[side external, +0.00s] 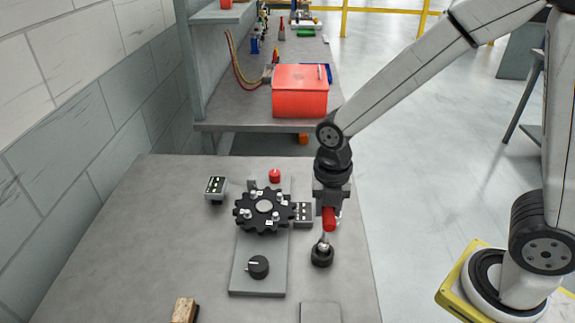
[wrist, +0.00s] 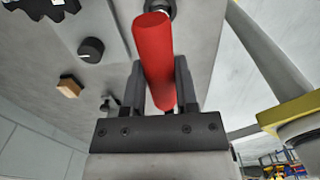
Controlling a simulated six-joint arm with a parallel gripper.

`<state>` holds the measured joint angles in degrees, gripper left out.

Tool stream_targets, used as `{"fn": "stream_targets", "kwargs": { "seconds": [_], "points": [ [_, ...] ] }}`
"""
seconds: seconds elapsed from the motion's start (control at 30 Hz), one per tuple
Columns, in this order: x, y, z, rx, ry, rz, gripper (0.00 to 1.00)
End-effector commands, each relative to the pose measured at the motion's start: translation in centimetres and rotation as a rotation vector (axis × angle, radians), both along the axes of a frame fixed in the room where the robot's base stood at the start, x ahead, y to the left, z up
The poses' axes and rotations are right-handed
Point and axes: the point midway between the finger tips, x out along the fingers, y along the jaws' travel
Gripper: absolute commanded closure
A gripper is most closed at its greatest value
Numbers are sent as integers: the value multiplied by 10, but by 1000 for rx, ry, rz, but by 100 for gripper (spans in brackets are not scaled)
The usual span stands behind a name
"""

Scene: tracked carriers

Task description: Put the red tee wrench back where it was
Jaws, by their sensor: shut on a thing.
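My gripper (side external: 328,207) is shut on the red tee wrench (side external: 329,219), with one finger on each side of its red handle. The handle also shows in the wrist view (wrist: 155,60), between the two dark fingers (wrist: 157,90). Below the handle in the side view, a short metallic piece stands over a round black base (side external: 322,257) on the table. I cannot tell whether the wrench touches or sits in that base. The black toothed wheel (side external: 245,214) with several silver fittings lies to the left, on a grey plate (side external: 258,289).
A black knob (side external: 258,267) sits on the plate. A red button (side external: 275,176) and small boxes (side external: 215,188) (side external: 303,212) stand around the wheel. A brown-topped block (side external: 184,310) and a grey pad (side external: 320,313) are at the front. The table's left side is clear.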

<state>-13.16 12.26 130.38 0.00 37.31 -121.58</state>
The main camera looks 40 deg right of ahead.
Motion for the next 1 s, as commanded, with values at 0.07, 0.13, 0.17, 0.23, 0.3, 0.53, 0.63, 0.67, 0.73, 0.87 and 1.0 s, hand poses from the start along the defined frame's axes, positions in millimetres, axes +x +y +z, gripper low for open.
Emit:
{"fn": "stream_targets", "kwargs": {
  "seconds": [0.07, 0.13, 0.17, 0.23, 0.3, 0.53, 0.63, 0.67, 0.73, 0.87, 1.0],
  "points": [
    [0, 0, -1, 0, 0, 0, 100],
    [0, 0, -3, 0, 1, 0, 100],
    [0, 0, -5, -1, 2, 0, 100],
    [0, 0, -11, -1, 2, 0, 100],
    [-1, 0, -18, -1, 4, 0, 100],
    [0, 0, -34, 0, 1, 0, 100],
    [0, 0, -35, 0, 0, 0, 100],
    [0, 0, -35, 0, 0, 0, 100],
    [0, 0, -35, 0, 0, 0, 100],
    [0, 0, -36, 0, 0, 0, 100],
    [0, 0, -38, 0, 0, 0, 60]
  ]
}}
